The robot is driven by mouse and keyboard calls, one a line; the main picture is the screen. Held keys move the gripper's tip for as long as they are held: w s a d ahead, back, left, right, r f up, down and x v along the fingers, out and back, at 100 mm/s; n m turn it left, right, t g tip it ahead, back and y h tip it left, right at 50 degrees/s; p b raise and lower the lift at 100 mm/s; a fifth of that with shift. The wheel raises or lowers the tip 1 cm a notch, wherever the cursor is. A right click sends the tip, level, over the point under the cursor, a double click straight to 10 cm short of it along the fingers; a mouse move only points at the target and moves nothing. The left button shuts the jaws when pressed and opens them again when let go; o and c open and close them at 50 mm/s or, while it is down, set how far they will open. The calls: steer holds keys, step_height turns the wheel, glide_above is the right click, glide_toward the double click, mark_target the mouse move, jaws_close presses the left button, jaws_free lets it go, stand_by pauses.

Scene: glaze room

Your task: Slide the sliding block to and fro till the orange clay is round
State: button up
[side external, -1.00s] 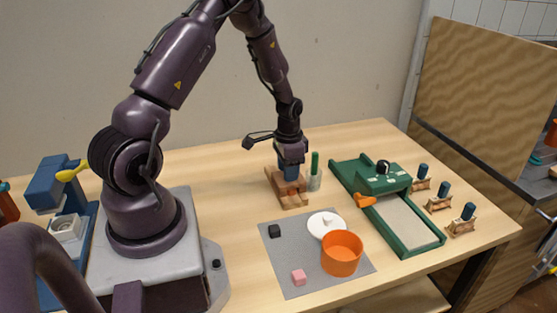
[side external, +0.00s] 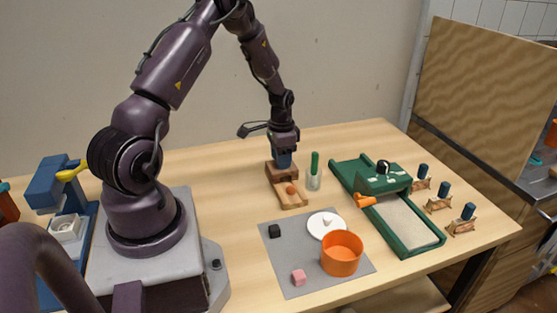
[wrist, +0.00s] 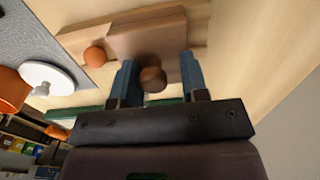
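The wooden track board (side external: 293,202) stands on the table near its middle; it also shows in the wrist view (wrist: 73,40). The sliding block (wrist: 147,38) sits at its far end, partly hidden by my gripper in the side view. The orange clay (side external: 291,189) lies bare on the board in front of the block and looks like a ball; it looks round in the wrist view (wrist: 95,56) too. My gripper (wrist: 160,68) has its blue fingers apart around the block's brown knob (wrist: 153,79). The knob is close to the left finger, with a gap at the right finger.
A green press (side external: 428,247) stands further right.

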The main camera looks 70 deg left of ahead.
steer(key=shift+a, duration=1.1)
steer(key=shift+d, duration=0.35)
steer(key=shift+r, duration=3.5)
